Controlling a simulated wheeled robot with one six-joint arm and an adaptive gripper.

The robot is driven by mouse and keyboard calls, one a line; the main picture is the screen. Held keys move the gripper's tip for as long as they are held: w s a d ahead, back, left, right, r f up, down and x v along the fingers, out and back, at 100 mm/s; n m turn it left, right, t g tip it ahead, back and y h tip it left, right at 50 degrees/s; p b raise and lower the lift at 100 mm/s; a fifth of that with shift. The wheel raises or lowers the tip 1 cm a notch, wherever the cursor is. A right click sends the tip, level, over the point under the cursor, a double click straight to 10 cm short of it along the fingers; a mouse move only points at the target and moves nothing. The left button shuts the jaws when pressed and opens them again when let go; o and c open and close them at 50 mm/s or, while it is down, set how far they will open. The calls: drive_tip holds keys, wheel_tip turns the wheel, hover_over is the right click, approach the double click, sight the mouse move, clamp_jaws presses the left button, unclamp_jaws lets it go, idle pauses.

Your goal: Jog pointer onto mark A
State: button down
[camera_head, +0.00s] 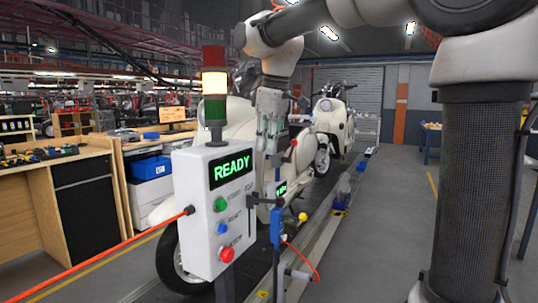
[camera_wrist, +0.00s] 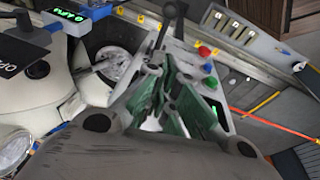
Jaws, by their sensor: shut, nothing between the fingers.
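A grey control box (camera_head: 215,205) stands in front of a cream scooter, with a lit green READY display (camera_head: 231,168). On its face are a green button (camera_head: 221,204), a blue button (camera_head: 222,228) and a red button (camera_head: 227,254). My gripper (camera_head: 266,145) points down just right of the box's top, shut and empty; its green-padded fingers (camera_wrist: 172,95) fill the middle of the wrist view. Coloured buttons (camera_wrist: 208,68) show beside them there. I cannot make out the pointer or mark A in either view.
A red, lit white and green stack lamp (camera_head: 214,85) rises above the box. A red-knobbed lever (camera_head: 294,143), a blue fixture (camera_head: 276,226) and a yellow knob (camera_head: 302,217) stand right of the box. Scooters (camera_head: 333,125) line the conveyor. Floor at right is partly clear.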

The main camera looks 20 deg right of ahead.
hover_over(271, 200)
drive_tip(key=w+a, duration=0.1)
drive_tip(key=a, duration=0.1)
drive_tip(key=s+d+x, duration=0.1)
drive_tip(key=x, duration=0.6)
drive_tip(key=f, duration=0.1)
drive_tip(key=s+d+f, duration=0.1)
drive_tip(key=f, duration=0.2)
drive_tip(key=shift+s+d+f, duration=0.2)
drive_tip(key=shift+d, duration=0.05)
